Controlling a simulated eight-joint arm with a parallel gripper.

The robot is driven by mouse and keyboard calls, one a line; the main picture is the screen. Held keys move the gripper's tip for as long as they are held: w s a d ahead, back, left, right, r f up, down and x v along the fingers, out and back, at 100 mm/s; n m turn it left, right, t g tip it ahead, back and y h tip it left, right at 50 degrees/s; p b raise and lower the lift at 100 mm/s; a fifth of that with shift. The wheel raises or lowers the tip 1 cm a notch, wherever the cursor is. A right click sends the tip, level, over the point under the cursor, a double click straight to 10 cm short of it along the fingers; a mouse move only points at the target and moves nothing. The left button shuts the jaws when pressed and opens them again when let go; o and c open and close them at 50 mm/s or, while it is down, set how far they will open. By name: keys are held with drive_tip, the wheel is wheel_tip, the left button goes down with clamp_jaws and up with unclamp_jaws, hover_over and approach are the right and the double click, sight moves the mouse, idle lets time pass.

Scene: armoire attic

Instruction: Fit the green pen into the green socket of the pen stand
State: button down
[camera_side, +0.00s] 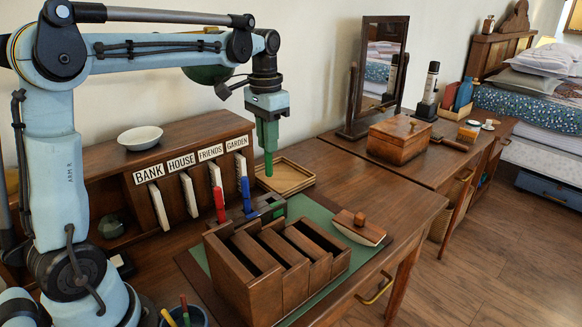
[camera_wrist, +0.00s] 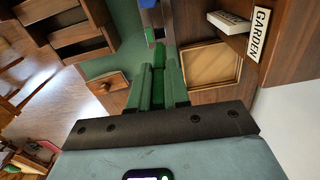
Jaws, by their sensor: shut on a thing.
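My gripper (camera_side: 268,143) is shut on the green pen (camera_side: 268,166), which points downward below the fingers. In the wrist view the green pen (camera_wrist: 158,56) shows between the fingers of my gripper (camera_wrist: 158,88). The pen stand (camera_side: 264,209) is on the desk below, and the pen tip is above it with a visible gap. The red pen (camera_side: 219,205) and the blue pen (camera_side: 246,194) stand upright in it. In the wrist view a green patch, seemingly the green socket (camera_wrist: 150,37), is near the pen tip; no pen shows in it.
A wooden sorter (camera_side: 265,283) with slots stands in front of the pen stand. A rocker blotter (camera_side: 359,228) lies to its right on the green mat (camera_side: 313,210). A shallow wooden tray (camera_side: 287,178) lies behind. A labelled letter rack (camera_side: 187,152) stands to the left.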

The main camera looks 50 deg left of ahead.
sight(269, 176)
drive_tip(key=shift+f, duration=2.85)
drive_tip(key=shift+f, duration=2.55)
drive_tip(key=c, duration=1)
unclamp_jaws()
wheel_tip(269, 176, up, 12)
drive_tip(key=shift+r, duration=0.1)
